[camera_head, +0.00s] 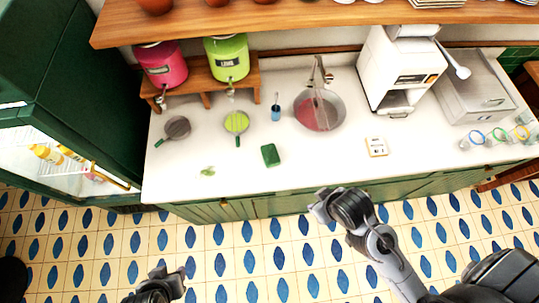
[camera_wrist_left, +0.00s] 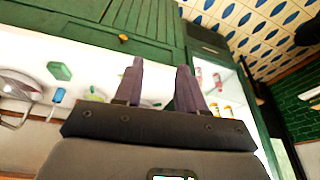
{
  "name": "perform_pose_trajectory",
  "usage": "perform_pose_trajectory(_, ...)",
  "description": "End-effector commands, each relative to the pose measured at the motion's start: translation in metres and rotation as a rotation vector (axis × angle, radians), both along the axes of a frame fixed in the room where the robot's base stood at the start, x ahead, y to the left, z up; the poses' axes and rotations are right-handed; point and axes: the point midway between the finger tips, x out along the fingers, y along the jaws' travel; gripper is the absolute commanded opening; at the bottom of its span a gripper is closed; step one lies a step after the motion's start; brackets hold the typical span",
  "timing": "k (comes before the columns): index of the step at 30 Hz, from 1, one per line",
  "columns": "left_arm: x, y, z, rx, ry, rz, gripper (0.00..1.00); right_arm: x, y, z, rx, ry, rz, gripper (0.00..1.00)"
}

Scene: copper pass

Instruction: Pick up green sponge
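The green sponge (camera_head: 270,155) lies flat on the white counter, left of centre and below the sink in the head view. It also shows at the upper left of the left wrist view (camera_wrist_left: 60,71). My left gripper (camera_head: 168,274) is over the tiled floor in front of the counter, well apart from the sponge. Its two fingers (camera_wrist_left: 161,85) are spread with nothing between them in the left wrist view. My right gripper (camera_head: 322,206) is near the counter's front edge, right of the sponge and apart from it. Its finger opening is not clear.
Drink dispensers (camera_head: 228,60) stand on a wooden rack. Counter around the sponge is clear.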

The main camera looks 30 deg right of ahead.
Motion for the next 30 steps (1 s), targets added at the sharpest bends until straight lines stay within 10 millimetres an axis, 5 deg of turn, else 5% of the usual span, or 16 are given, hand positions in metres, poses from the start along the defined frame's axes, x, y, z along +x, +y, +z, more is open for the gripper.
perform_pose_trajectory(7,0.0000,0.0000,0.0000,0.000,0.000,0.000,0.43,0.0001,0.0008,0.0000,0.004,0.001,-0.002,0.43)
perform_pose_trajectory(18,0.0000,0.0000,0.0000,0.000,0.000,0.000,0.99,0.0002,0.0025,0.0002,0.010,0.001,-0.006,0.43)
perform_pose_trajectory(30,0.0003,0.0002,-0.0001,-0.015,0.001,0.046,0.99,0.0002,0.0020,0.0001,0.008,0.000,-0.006,0.43)
